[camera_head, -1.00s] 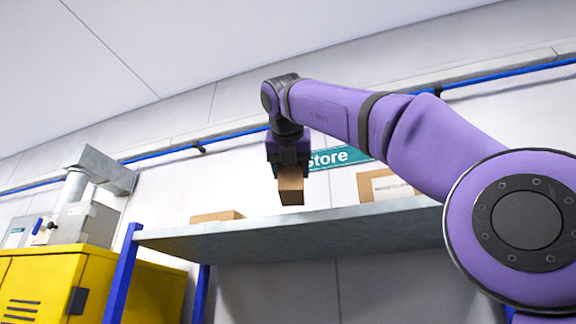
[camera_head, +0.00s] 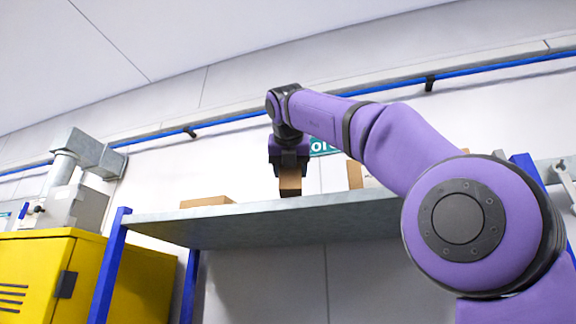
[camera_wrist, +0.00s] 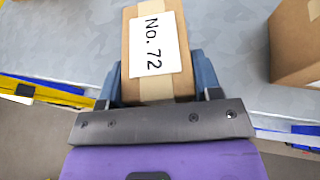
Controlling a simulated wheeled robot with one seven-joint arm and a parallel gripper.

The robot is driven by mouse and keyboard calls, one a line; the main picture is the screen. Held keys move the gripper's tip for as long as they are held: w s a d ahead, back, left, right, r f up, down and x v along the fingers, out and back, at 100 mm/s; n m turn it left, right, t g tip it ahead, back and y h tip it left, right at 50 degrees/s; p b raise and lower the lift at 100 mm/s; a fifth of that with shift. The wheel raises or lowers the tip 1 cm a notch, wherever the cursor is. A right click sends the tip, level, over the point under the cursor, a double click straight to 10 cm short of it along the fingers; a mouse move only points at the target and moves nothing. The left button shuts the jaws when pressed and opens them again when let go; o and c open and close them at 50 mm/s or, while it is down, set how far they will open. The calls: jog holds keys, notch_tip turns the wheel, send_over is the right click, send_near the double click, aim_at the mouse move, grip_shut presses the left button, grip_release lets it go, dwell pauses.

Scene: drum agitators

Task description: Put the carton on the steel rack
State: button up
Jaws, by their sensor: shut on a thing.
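The carton (camera_head: 290,183) is a small brown box hanging below my gripper (camera_head: 289,165) in the head view. In the wrist view the carton (camera_wrist: 157,85) carries a white label reading "No. 72", and the fingers of my gripper (camera_wrist: 160,92) are shut on its two sides. The steel rack (camera_head: 270,222) has a grey shelf on blue posts. The carton is over the shelf, with its lower end close to the shelf's front edge in the head view. I cannot tell whether it touches. The wrist view shows the grey shelf surface (camera_wrist: 60,40) beneath and beyond it.
Another brown box (camera_head: 207,201) lies on the shelf to the left. A brown box (camera_head: 355,174) stands to the right, partly behind my arm; a box (camera_wrist: 296,45) also shows at right in the wrist view. A yellow cabinet (camera_head: 40,270) stands left of the rack.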

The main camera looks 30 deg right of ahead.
jog(key=shift+w+d, duration=0.95)
jog(key=shift+d, duration=0.3)
jog(key=shift+w+d, duration=0.95)
jog(key=shift+d, duration=0.25)
jog(key=shift+f, duration=0.5)
jog(key=o, duration=1.1)
jog(key=v, duration=1)
jog(key=shift+s+a, duration=0.25)
jog(key=shift+s, duration=0.05)
jog(key=shift+d+r, duration=0.1)
jog(key=shift+r, duration=0.05)
